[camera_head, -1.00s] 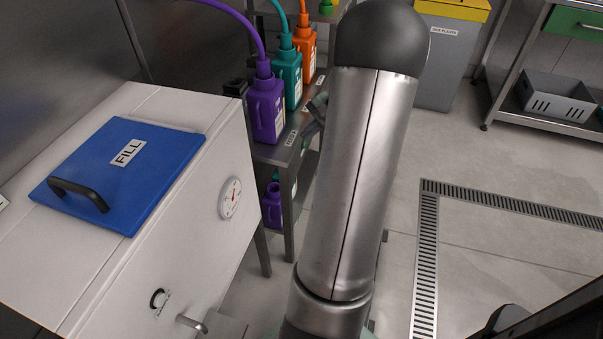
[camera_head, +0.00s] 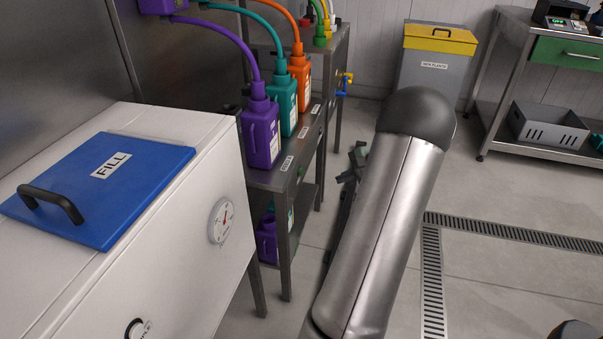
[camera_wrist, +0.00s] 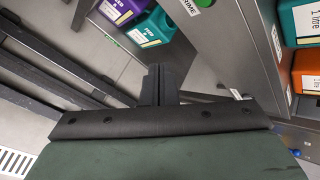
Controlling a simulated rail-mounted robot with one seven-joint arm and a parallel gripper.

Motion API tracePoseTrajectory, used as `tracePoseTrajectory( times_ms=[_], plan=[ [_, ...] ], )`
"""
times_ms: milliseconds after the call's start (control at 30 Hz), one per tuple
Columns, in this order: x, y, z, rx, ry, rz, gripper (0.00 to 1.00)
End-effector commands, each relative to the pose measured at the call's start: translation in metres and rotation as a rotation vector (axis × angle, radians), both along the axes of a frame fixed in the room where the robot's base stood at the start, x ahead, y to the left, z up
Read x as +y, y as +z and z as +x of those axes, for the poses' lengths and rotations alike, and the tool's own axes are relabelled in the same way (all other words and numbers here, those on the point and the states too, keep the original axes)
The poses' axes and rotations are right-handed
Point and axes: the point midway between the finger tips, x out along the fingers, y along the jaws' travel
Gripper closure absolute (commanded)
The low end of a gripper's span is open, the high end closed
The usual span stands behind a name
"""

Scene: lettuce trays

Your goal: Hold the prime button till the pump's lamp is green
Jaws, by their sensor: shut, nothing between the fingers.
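A small green button (camera_head: 300,172) sits on the front edge of the metal bottle stand. In the wrist view a green round button (camera_wrist: 203,3) shows at the top edge beside a white label, partly cut off. My gripper (camera_wrist: 158,70) is shut and empty, with its fingers below and left of that button and apart from it. In the head view my gripper is mostly hidden behind my arm, right of the stand. A purple pump housing (camera_head: 160,6) is cut off at the top left. No lit pump lamp can be made out.
Purple (camera_head: 262,135), teal (camera_head: 286,108) and orange (camera_head: 301,74) bottles with hoses stand on the stand (camera_head: 268,180). A white tank (camera_head: 180,235) with a blue FILL lid (camera_head: 105,205) is at left. The floor at right is open, with a drain grate (camera_head: 432,285).

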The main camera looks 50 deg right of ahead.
Motion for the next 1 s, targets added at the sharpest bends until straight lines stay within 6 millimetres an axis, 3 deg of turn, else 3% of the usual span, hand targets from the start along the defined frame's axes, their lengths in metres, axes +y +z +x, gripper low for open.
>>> tracePoseTrajectory(
  times_ms=[167, 600, 1000],
  plan=[
    [0.006, 0.000, 0.011, 0.000, 0.004, 0.001, 1.00],
    [0.033, 0.000, 0.064, 0.000, 0.003, 0.000, 1.00],
    [0.040, 0.000, 0.079, 0.000, 0.002, 0.000, 1.00]
  ],
)
